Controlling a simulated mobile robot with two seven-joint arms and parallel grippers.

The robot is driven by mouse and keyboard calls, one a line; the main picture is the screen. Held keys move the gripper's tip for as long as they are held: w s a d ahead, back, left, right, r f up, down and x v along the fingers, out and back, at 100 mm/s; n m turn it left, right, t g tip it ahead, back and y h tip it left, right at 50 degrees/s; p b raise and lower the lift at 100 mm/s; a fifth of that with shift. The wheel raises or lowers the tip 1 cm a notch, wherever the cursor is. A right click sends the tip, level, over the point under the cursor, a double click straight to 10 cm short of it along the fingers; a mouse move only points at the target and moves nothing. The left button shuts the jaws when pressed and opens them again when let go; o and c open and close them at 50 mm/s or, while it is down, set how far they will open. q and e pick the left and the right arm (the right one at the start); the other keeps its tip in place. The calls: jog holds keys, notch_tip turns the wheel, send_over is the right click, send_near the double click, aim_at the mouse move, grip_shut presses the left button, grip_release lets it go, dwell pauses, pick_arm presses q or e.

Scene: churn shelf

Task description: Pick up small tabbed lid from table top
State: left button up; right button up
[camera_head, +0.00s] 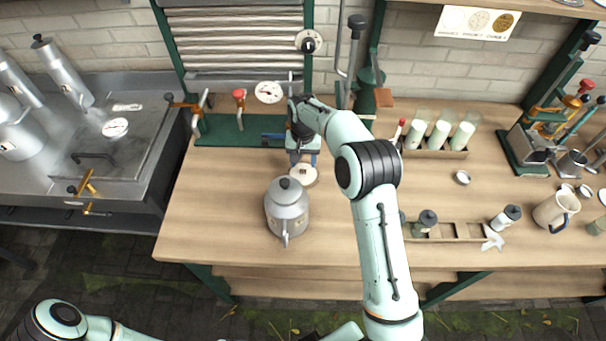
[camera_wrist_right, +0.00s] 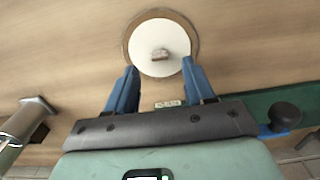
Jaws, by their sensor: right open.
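The small tabbed lid (camera_head: 303,175) is a round, pale disc with a brownish rim and a small tab on top. It lies on the wooden table top (camera_head: 225,215), just behind the grey lidded pot. In the right wrist view the lid (camera_wrist_right: 160,47) is upper centre, with its tab in the middle. My right gripper (camera_head: 303,160) reaches down over the table at the lid's far side. Its blue fingers (camera_wrist_right: 157,72) are apart, with their tips at the near edge of the lid and nothing held between them. My left gripper is not in view; only part of my left arm shows at bottom left.
The grey pot (camera_head: 287,208) stands close in front of the lid. A green-framed rack (camera_head: 240,130) is behind. A bottle holder (camera_head: 436,152) and a low wooden tray (camera_head: 447,239) are to the right. Bare table lies left of the pot.

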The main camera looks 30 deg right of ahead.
aim_at(303, 167)
notch_tip(303, 167, down, 4)
jog(key=shift+s+r, duration=0.1)
jog(key=shift+s, duration=0.05)
jog(key=shift+a, duration=0.1)
grip_shut()
